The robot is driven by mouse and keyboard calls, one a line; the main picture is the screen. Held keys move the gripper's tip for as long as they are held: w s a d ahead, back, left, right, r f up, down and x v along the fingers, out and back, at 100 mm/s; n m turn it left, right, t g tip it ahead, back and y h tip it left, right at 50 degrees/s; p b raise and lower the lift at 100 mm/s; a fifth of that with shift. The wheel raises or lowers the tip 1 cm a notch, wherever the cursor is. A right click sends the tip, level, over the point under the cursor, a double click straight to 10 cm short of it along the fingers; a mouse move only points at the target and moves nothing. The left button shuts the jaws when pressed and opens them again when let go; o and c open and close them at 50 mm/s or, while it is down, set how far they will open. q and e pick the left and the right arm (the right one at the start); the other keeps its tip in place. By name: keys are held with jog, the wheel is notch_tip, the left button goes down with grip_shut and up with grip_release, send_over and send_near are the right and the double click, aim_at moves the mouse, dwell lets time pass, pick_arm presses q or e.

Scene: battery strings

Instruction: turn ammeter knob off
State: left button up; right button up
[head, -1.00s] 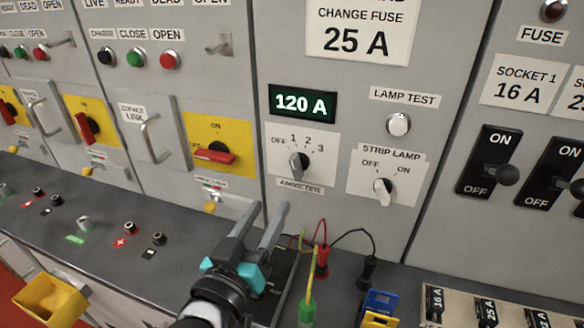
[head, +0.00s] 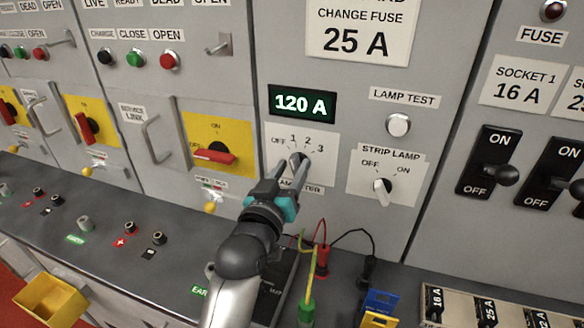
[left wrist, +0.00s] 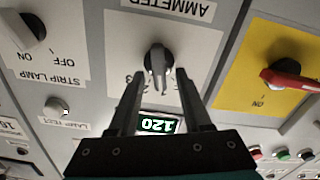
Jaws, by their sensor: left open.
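The ammeter knob (head: 298,159) is a grey pointer knob on a white plate marked OFF, 1, 2, 3. The green display (head: 302,102) above it reads 120 A. My left gripper (head: 293,166) is open at the plate, its fingertips close to the knob and partly covering it and the AMMETER label. In the left wrist view, upside down, the knob (left wrist: 157,62) lies between the two open fingers (left wrist: 159,76), with a gap on each side. I cannot tell exactly which mark it points to. My right gripper is not in view.
The strip lamp switch (head: 383,187) and lamp test button (head: 398,125) are to the right. A red handle on a yellow plate (head: 219,128) is to the left.

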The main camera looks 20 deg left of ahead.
pick_arm(q)
jog(key=shift+w, duration=0.25)
jog(key=shift+c, duration=0.4)
grip_shut()
